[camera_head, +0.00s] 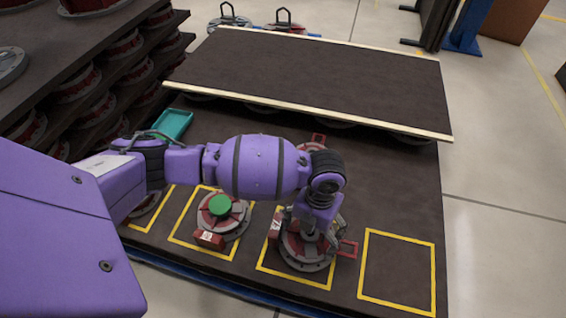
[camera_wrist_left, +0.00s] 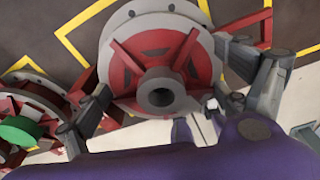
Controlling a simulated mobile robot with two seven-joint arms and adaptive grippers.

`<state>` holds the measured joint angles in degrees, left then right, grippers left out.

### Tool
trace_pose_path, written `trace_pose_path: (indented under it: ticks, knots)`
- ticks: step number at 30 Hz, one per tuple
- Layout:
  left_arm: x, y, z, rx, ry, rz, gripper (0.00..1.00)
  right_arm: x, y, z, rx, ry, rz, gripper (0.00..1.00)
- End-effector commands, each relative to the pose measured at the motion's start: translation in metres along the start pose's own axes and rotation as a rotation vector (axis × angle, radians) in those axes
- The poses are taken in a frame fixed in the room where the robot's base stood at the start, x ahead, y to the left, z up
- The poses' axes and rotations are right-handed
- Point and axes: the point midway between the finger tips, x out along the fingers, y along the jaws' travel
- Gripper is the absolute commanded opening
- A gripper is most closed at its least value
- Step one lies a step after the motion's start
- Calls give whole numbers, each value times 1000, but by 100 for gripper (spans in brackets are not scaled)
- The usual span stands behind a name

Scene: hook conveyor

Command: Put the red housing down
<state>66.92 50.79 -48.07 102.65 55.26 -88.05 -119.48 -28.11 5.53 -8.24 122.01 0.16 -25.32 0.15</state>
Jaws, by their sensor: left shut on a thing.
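The red housing (camera_wrist_left: 126,72) is a round red and grey part with a hub in its middle. In the head view the red housing (camera_head: 297,250) is at a yellow-outlined square, second from the right, partly hidden by my left gripper. My left gripper (camera_head: 312,232) reaches down over it, its fingers on either side, shut on it. The wrist view shows the left gripper's fingers (camera_wrist_left: 168,90) at both sides of the housing. I cannot tell whether its underside touches the dark table (camera_head: 440,215). My right gripper is not in view.
Another red housing with a green cap (camera_head: 220,206) sits in the square to the left. The rightmost yellow square (camera_head: 397,270) is empty. A raised dark shelf (camera_head: 320,80) spans the back. A teal tray (camera_head: 173,124) is at left, beside a rack (camera_head: 100,52) of housings.

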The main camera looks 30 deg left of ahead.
Motion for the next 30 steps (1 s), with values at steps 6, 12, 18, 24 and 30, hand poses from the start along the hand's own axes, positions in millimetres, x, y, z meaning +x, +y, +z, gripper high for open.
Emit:
trace_pose_path:
  ticks: [6, 12, 18, 24, 30]
  knots:
    - [16, -1, 3, 1, -3, -3, 29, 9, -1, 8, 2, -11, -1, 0]
    - [14, -2, 3, 1, -4, -3, 29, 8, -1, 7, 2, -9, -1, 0]
    - [18, -1, 2, 1, -1, -1, 100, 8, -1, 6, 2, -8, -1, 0]
    - [18, -1, 2, 1, -2, -1, 100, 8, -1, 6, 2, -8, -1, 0]
    - [11, -1, 3, 1, -3, -1, 100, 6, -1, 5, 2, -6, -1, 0]
